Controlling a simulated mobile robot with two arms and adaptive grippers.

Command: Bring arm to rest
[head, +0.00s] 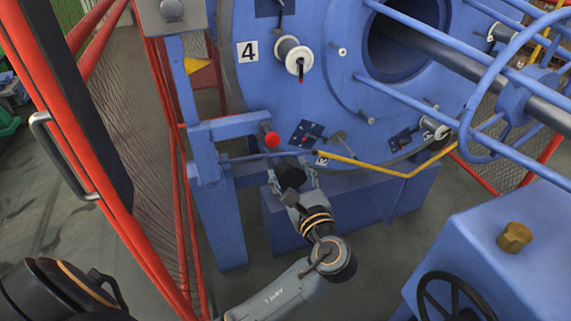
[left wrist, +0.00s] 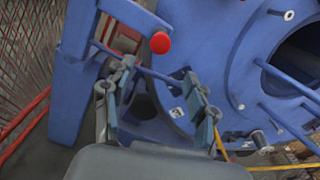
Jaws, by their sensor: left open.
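My left arm (head: 275,290) reaches up from the bottom of the head view. My left gripper (head: 296,172) is in front of the lower edge of the blue strander disc (head: 300,85), a little below and right of a red ball knob (head: 271,140). In the left wrist view my gripper (left wrist: 160,85) has its two fingers spread wide with nothing between them. The red knob (left wrist: 160,42) shows beyond the fingers, near the left one, on the blue frame (left wrist: 85,70). My right gripper is not in view.
A red-framed mesh guard (head: 130,130) with a grey handle stands to the left. A yellow bar (head: 370,167) runs right of the gripper. A blue housing (head: 530,235) with a black handwheel (head: 452,297) stands at lower right. Bare floor shows between them.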

